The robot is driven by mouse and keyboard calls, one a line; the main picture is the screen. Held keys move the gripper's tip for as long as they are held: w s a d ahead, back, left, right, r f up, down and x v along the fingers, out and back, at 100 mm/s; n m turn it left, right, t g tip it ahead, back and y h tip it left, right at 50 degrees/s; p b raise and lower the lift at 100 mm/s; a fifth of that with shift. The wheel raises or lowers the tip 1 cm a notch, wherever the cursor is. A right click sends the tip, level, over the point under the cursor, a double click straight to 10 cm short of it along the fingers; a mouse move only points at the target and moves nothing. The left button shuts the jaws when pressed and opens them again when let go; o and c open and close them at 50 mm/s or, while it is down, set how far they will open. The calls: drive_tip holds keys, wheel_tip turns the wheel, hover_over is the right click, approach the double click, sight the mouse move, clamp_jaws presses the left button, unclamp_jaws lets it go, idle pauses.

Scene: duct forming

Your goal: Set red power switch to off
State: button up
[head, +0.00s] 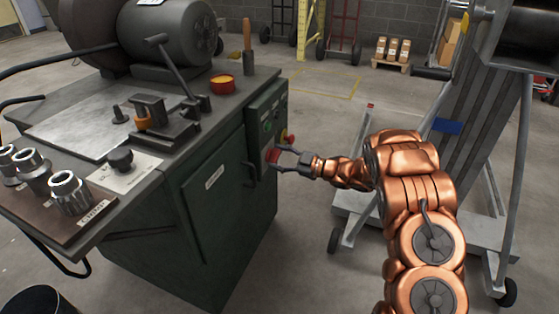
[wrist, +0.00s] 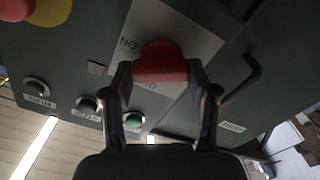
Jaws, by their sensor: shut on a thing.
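The red power switch (wrist: 162,62) is on the front panel of the green machine cabinet (head: 222,190). In the wrist view it sits between my fingertips, on a light label plate (wrist: 185,30) with partly hidden lettering. In the head view the red switch (head: 272,155) is partly covered by my fingers. My gripper (head: 278,158) reaches it from the right, its two fingers on either side. In the wrist view my gripper (wrist: 160,75) is shut on the red switch. The lettering that would tell its setting is mostly hidden.
A dark handle (wrist: 242,78) is on the other side. A wheeled metal frame (head: 400,215) stands right of the cabinet.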

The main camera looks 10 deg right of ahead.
drive_tip(key=n+b, duration=0.6)
drive_tip(key=n, duration=0.1)
drive_tip(key=n+b, duration=0.3)
drive_tip(key=n, duration=0.1)
drive_tip(key=shift+s+a+f, duration=0.2)
drive_tip(key=shift+f, duration=0.15)
drive_tip(key=shift+r+n+b, duration=0.1)
drive_tip(key=shift+n+b, duration=0.3)
drive_tip(key=shift+b, duration=0.2)
drive_tip(key=o, duration=1.2)
drive_tip(key=shift+r, duration=0.1)
drive_tip(key=shift+c, duration=0.2)
drive_tip(key=shift+d, duration=0.1)
